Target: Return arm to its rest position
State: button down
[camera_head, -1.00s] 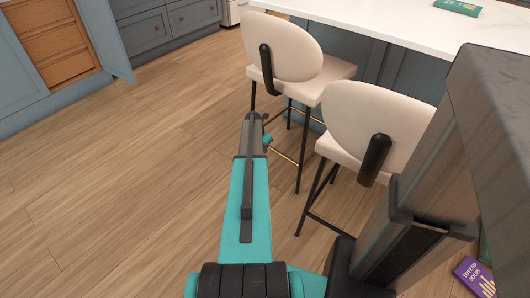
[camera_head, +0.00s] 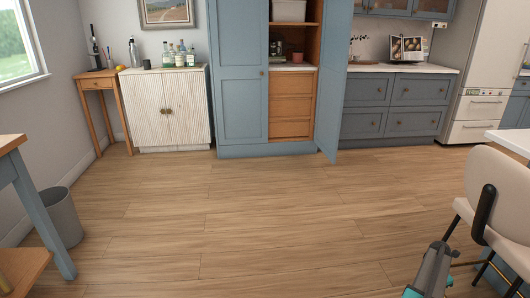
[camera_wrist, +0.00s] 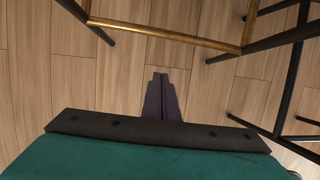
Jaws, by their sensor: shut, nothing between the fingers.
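My gripper shows in the wrist view (camera_wrist: 163,97) with its two dark fingers together, pointing down over the wooden floor. Nothing is between the fingers. In the head view only part of my teal and dark arm (camera_head: 432,270) shows at the bottom right, beside a cream bar stool; the fingertips cannot be made out there. In the wrist view a stool's brass footrest (camera_wrist: 165,33) and black legs (camera_wrist: 278,85) lie beyond and to the right of the fingers.
A cream stool (camera_head: 507,190) stands at the right by a white counter. The blue larder cupboard (camera_head: 240,108) has its right door (camera_head: 333,80) open. A grey bin (camera_head: 62,215) and a blue-legged table (camera_head: 40,210) are at left. The middle floor is clear.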

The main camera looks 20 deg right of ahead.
jog(key=w+a+f+n+p, duration=0.2)
jog(key=w+a+n+p, duration=0.25)
jog(key=w+a, duration=1.5)
jog(key=w+a+f+n+y+p, duration=0.1)
jog(key=w+a+p, duration=0.2)
jog(key=a, duration=1)
jog(key=w+a+n+y+p, duration=0.1)
jog(key=w+a+p, duration=0.15)
jog(key=a, duration=0.95)
jog(key=s+a+r+m+g+p, duration=0.15)
jog(key=s+a, duration=0.25)
jog(key=a, duration=0.7)
jog(key=s+a+m+p, duration=0.1)
jog(key=s+a+p, duration=0.25)
jog(key=a, duration=0.75)
jog(key=s+a+r+m+g, duration=0.1)
jog(key=s+a+r+m, duration=0.1)
jog(key=s+m, duration=0.4)
jog(key=s+a+r+m+p, duration=0.1)
jog(key=s+a+r+m, duration=0.2)
jog(key=s+a+m, duration=0.2)
jog(key=s+a+r+m+g+y+p, duration=0.1)
jog(key=s+a+r+m, duration=0.1)
jog(key=s+a+m, duration=0.2)
jog(key=s+m, duration=0.3)
jog(key=shift+s+r+g, duration=0.15)
jog(key=shift+s+g, duration=0.2)
jog(key=shift+s, duration=0.05)
